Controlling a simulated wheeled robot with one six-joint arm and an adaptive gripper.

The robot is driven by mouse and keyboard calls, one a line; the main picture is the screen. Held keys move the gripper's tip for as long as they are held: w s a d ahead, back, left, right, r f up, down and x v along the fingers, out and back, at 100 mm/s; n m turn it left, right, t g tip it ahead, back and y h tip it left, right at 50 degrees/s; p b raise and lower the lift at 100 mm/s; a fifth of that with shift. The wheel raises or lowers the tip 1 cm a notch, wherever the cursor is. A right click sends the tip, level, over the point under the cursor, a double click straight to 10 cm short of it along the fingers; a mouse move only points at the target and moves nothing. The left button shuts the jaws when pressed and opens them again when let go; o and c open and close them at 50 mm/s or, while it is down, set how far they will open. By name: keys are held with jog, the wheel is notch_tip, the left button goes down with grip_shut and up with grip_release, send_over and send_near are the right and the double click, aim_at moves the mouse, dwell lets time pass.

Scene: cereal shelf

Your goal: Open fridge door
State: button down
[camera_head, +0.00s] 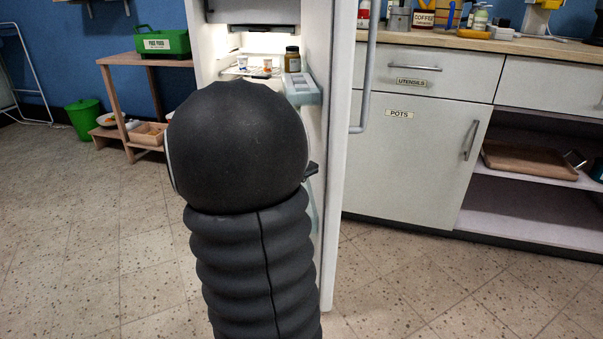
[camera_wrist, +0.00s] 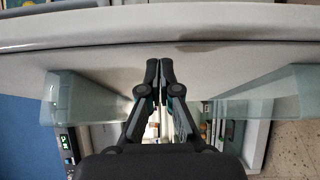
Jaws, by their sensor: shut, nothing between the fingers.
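The fridge door (camera_head: 335,150) stands open in the head view, with its edge toward me, its grey bar handle (camera_head: 366,70) on the right side and a pale door bin (camera_head: 301,88) on its inner face. The lit fridge interior (camera_head: 262,42) shows behind my arm. In the wrist view, my gripper (camera_wrist: 160,72) is shut and empty, its fingertips close to the door's inner face (camera_wrist: 230,62), between two pale bins. I cannot tell whether they touch it. My arm hides most of the gripper and the lower fridge in the head view.
A counter with a pots cupboard (camera_head: 410,150) and drawers stands right of the door. A wooden shelf unit (camera_head: 116,100) with a green crate (camera_head: 162,42) and a green bin (camera_head: 84,119) are at the left. The speckled tile floor is clear on both sides of my arm.

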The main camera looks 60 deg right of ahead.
dwell(0.4)
jog(key=b+v, duration=0.1)
jog(key=v, duration=1.2)
jog(key=shift+w, duration=0.3)
